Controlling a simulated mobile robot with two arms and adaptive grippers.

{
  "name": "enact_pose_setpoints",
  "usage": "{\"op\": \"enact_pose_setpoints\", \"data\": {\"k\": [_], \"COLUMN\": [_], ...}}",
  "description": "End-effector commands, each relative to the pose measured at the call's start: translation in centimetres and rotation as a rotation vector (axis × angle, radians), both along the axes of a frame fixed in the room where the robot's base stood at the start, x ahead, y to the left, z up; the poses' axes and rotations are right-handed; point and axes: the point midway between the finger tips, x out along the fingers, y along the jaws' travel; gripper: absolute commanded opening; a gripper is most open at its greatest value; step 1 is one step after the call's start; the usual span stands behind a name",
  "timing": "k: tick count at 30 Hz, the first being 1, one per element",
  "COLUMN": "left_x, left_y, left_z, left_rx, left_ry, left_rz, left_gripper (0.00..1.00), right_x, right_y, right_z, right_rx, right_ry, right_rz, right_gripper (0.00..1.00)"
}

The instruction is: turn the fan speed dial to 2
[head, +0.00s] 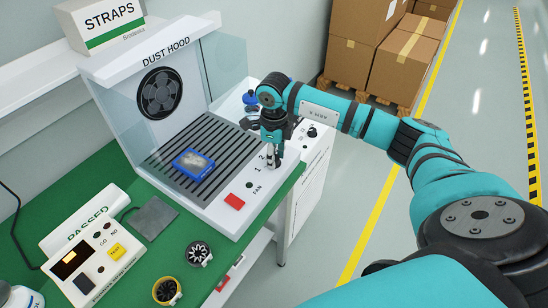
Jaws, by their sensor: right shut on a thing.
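The dust hood (232,208) stands on the green bench, with the printed FAN label and the numbers 1 and 2 on its front right panel. My right gripper (274,160) points down at this panel, just right of the numbers. It is shut on the fan speed dial, which is mostly hidden by the fingers, so its pointer cannot be read. My left gripper is not in view.
A blue block-like part (193,164) lies on the slotted grille. A black knob (312,132) and a blue-topped item (250,98) are close to my gripper.

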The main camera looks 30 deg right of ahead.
Motion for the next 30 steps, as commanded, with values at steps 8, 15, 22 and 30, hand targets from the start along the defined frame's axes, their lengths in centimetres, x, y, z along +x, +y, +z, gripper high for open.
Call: {"op": "enact_pose_setpoints", "data": {"k": [8, 15, 22, 30], "left_x": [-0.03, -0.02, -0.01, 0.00], "left_y": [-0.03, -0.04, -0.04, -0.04], "left_z": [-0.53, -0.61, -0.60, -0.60], "left_rx": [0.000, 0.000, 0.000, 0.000], "left_ry": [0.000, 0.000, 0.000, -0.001], "left_rz": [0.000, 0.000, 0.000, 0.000], "left_gripper": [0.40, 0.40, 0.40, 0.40], "right_x": [0.12, 0.12, 0.14, 0.12], "right_y": [-0.10, -0.11, -0.12, -0.10], "right_z": [0.13, 0.19, 0.22, 0.18], "right_rx": [-0.002, -0.002, -0.002, -0.002], "right_ry": [-0.004, -0.004, -0.004, -0.004], "right_rz": [-0.119, -0.155, -0.157, -0.156], "right_gripper": [0.00, 0.00, 0.00, 0.48]}}
